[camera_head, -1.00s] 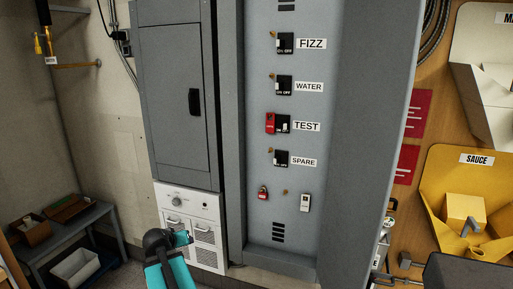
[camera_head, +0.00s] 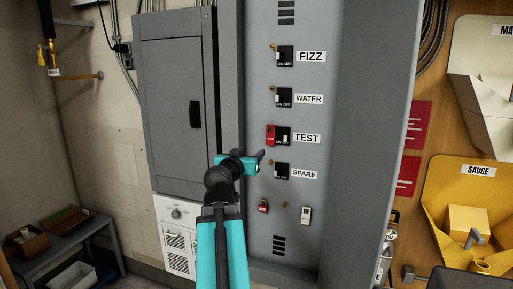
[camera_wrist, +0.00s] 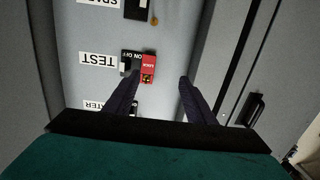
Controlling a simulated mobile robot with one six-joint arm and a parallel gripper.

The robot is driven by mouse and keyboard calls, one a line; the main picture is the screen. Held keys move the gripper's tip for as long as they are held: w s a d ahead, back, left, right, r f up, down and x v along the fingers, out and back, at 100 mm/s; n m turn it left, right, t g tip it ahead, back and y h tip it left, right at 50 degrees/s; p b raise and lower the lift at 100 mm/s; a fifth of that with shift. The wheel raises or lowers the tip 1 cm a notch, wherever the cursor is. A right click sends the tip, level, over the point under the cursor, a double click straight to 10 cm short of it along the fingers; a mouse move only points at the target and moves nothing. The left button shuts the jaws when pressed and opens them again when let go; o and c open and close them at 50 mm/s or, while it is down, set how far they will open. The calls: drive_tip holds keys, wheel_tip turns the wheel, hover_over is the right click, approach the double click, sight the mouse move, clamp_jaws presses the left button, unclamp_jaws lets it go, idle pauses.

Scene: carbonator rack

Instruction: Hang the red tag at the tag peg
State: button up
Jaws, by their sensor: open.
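The red tag (camera_head: 270,135) hangs at the left of the black TEST switch (camera_head: 284,136) on the grey panel. In the wrist view the red tag (camera_wrist: 149,66) shows upside down with white lettering, and brass shows at its peg end. My gripper (camera_head: 259,157) is just below and left of the TEST switch in the head view. In the wrist view my gripper (camera_wrist: 159,79) is open and empty, and the tag appears between and beyond its fingertips, nearer the left finger. A bare brass peg (camera_head: 284,206) is low on the panel; no label marks it as the tag peg.
A red padlock (camera_head: 263,206) and a white tag (camera_head: 306,215) flank the bare peg. FIZZ (camera_head: 284,57), WATER (camera_head: 284,98) and SPARE (camera_head: 281,171) switches stand in the same column. A grey cabinet (camera_head: 170,100) is left, and a yellow SAUCE bin (camera_head: 440,205) is right.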

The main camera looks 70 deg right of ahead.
sight(270, 133)
drive_tip(key=shift+m+g+h, duration=0.3)
drive_tip(key=s+r, duration=0.2)
drive_tip(key=r, duration=0.1)
drive_tip(key=shift+s+r, duration=0.1)
drive_tip(key=shift+s, duration=0.15)
drive_tip(key=shift+d+r+p, duration=0.15)
drive_tip(key=shift+d+p, duration=0.2)
drive_tip(key=shift+p, duration=0.45)
drive_tip(key=d+p, duration=0.2)
drive_tip(key=p, duration=0.4)
drive_tip(key=shift+w+d, duration=0.1)
drive_tip(key=shift+w+d+f+p, duration=0.1)
drive_tip(key=shift+d+p, duration=0.5)
drive_tip(key=shift+d, duration=1.25)
drive_tip(key=shift+w+d+f+p, duration=0.15)
drive_tip(key=shift+d+p, duration=0.4)
drive_tip(key=shift+d, duration=1.25)
drive_tip(key=shift+w+d+r+p, duration=0.1)
drive_tip(key=shift+d+p, duration=0.5)
drive_tip(key=shift+d, duration=1.25)
drive_tip(key=shift+c, duration=0.3)
drive_tip(key=c, duration=1)
drive_tip(key=shift+c, duration=0.3)
drive_tip(key=shift+r, duration=0.55)
